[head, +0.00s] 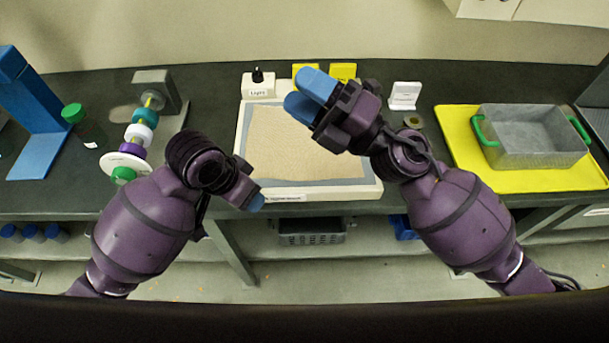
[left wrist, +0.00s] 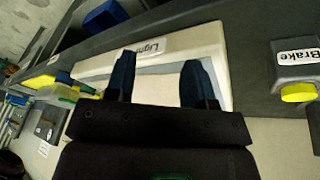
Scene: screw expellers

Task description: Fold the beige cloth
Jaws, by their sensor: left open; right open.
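The beige cloth (head: 300,150) lies flat, looking unfolded, on a grey surface inside the pale frame of the light panel (head: 375,189). My right gripper (head: 309,96) is open with blue fingertips, over the cloth's far side; it hides part of the cloth's far right. I cannot tell whether it touches. My left gripper (head: 255,201) is low by the panel's near left edge, with little of its fingers showing. In the left wrist view my left gripper (left wrist: 158,78) is open and empty, its fingers pointing at the panel (left wrist: 215,45).
A switch block labelled Light (head: 259,86) and two yellow blocks (head: 342,72) stand behind the panel. A rod with coloured discs (head: 140,130) is at left. A grey bin (head: 530,135) sits on a yellow mat (head: 470,180) at right. The Brake block (left wrist: 296,62) shows in the wrist view.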

